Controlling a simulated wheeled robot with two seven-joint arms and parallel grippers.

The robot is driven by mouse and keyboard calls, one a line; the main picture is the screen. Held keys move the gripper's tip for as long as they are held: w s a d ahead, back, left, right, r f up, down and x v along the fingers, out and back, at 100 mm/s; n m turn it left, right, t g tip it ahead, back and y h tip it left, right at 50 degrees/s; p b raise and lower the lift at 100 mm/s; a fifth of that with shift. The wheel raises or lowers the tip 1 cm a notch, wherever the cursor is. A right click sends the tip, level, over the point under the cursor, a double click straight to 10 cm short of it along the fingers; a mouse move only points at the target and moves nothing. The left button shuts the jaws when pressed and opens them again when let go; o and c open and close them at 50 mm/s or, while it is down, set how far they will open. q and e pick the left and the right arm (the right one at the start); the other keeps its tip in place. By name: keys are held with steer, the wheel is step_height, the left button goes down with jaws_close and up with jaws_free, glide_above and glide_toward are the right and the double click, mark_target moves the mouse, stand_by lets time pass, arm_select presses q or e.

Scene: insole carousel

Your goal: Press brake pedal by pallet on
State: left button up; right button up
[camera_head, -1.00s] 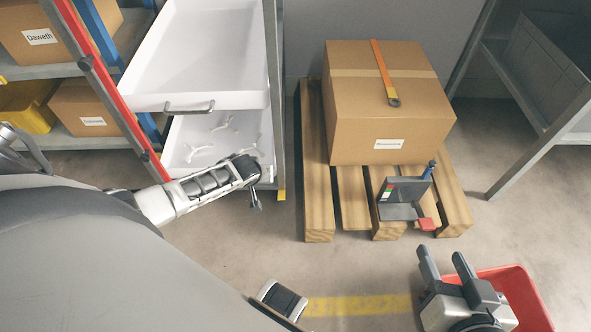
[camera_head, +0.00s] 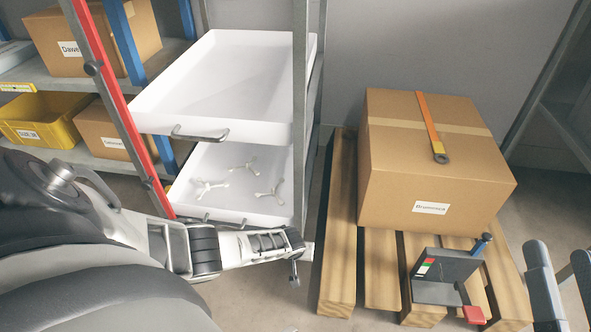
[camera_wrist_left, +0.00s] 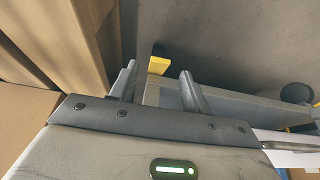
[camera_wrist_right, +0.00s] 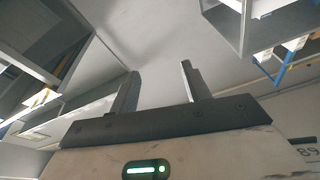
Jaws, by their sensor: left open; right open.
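A wooden pallet (camera_head: 338,245) stands on the floor right of centre in the head view. At its front corner is a dark grey bracket (camera_head: 445,277) with a red pedal (camera_head: 476,315) low at its right side and a blue-tipped lever (camera_head: 482,243). My right gripper (camera_head: 560,285) is open and empty at the right edge, right of the red pedal and apart from it in the picture. My left gripper (camera_head: 295,265) is near the front left of the pallet; it is open and empty in the left wrist view (camera_wrist_left: 155,85).
A large cardboard box (camera_head: 430,170) with an orange strap (camera_head: 430,125) sits on the pallet. White drawers (camera_head: 215,75) in a rack are left of it, the lower holding white three-armed parts (camera_head: 268,190). Shelves with boxes and a yellow bin (camera_head: 40,118) stand further left.

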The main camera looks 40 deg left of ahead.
arm_select(q)
steer(key=b+x, duration=0.2)
steer(key=x, duration=0.1)
steer(key=shift+w+f+b, duration=0.1)
steer(key=shift+f+b, duration=0.1)
steer(key=shift+b, duration=0.15)
steer(key=shift+w, duration=0.1)
arm_select(e)
step_height(320, 180, up, 6)
steer(key=s+n+t+y, duration=0.1)
steer(key=n+y, duration=0.5)
steer(key=n, duration=0.2)
steer(key=shift+s+r, duration=0.25)
steer(key=shift+s, duration=0.1)
steer(key=shift+a, duration=0.1)
arm_select(q)
steer(key=c, duration=1)
steer(key=shift+f, duration=0.1)
